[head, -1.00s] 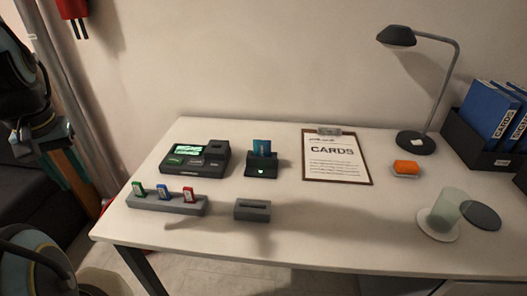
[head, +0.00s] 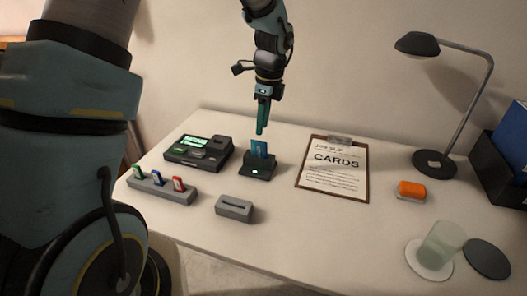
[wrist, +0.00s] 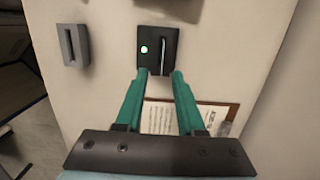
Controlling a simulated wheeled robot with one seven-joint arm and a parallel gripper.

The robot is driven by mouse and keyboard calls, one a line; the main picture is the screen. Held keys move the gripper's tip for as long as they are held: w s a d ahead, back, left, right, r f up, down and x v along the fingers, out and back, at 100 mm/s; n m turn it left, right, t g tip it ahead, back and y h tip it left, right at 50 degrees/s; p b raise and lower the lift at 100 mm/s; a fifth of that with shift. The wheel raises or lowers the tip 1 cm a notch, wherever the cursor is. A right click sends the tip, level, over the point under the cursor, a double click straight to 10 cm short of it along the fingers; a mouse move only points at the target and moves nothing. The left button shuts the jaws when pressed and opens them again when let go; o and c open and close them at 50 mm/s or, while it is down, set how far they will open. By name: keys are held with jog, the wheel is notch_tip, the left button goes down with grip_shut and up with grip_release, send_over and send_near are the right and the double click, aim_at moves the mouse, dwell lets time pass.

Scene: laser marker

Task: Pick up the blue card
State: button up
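The blue card (head: 259,149) stands upright in the slot of a small black holder (head: 257,169) with a green light. In the wrist view the card (wrist: 164,57) shows as a thin edge in the black holder (wrist: 150,49). My gripper (head: 261,132) points down just above the card in the head view. Contact with the card cannot be made out.
A black device with a lit screen (head: 198,153) stands left of the holder. A grey rack (head: 161,191) holds small coloured sticks. A grey slotted block (head: 234,208) is in front. A clipboard (head: 333,192), orange object (head: 411,189) and lamp (head: 435,163) are to the right.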

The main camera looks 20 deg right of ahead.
aim_at(259, 142)
jog(key=shift+w+a+f+p, duration=0.15)
jog(key=shift+f+p, duration=0.15)
jog(key=shift+f, duration=0.9)
jog(key=shift+w+a+f+p, duration=0.1)
jog(key=shift+w+f+p, duration=0.15)
jog(key=shift+f, duration=0.9)
jog(key=shift+w+a+f+p, duration=0.1)
jog(key=shift+f+p, duration=0.25)
jog(key=shift+f, duration=0.85)
grip_shut()
